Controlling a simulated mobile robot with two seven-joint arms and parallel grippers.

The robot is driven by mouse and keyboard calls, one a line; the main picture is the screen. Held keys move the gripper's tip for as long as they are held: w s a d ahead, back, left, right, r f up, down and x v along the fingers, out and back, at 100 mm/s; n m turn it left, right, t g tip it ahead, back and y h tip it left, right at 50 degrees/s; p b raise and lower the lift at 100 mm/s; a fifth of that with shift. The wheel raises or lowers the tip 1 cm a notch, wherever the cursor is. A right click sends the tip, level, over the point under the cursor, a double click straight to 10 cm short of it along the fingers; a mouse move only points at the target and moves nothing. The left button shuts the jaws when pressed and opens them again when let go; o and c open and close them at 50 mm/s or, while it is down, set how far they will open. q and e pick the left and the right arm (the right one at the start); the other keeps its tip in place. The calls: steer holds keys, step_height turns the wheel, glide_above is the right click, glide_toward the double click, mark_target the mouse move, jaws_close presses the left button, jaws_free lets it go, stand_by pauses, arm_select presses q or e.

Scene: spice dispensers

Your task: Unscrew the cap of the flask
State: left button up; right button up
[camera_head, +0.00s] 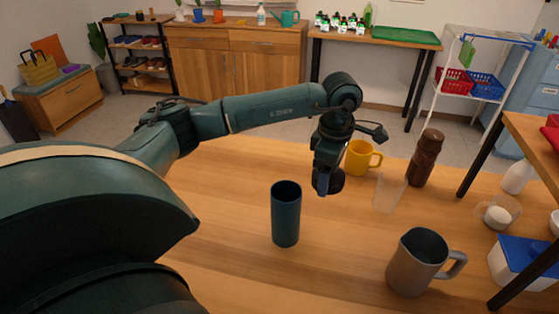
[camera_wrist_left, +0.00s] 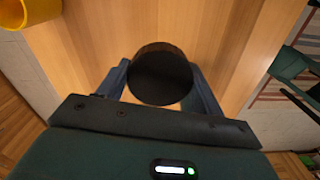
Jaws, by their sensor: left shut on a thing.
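The flask (camera_head: 285,215) is a dark teal cylinder standing upright on the wooden table. Its top looks open with a dark inside, and no cap sits on it. My left gripper (camera_head: 322,186) is up and to the right of the flask in the head view, apart from it. It is shut on a round black cap (camera_head: 334,181). In the left wrist view, the cap (camera_wrist_left: 161,76) sits between the two blue fingers of my left gripper (camera_wrist_left: 160,88). My right gripper is not in view.
A yellow mug (camera_head: 357,158), a clear cup (camera_head: 388,192) and a brown bottle-like item (camera_head: 425,160) stand right of the gripper. A grey mug (camera_head: 412,268) stands at front right. A blue-lidded box (camera_head: 530,250) is at the right edge. The table left of the flask is clear.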

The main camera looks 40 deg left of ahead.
arm_select(q)
steer(key=w+a+f+n, duration=0.1)
steer(key=a+f+n, duration=0.1)
steer(key=a+n, duration=0.55)
steer(key=n, duration=0.3)
glide_above(304, 204)
step_height(304, 204, down, 7)
steer(key=shift+s+r, duration=0.1)
steer(key=shift+r, duration=0.1)
step_height(304, 204, down, 4)
steer(key=shift+r, duration=0.25)
steer(key=shift+f, duration=0.35)
steer(key=shift+f, duration=0.2)
steer(key=o, duration=1.1)
steer(key=shift+r, duration=0.1)
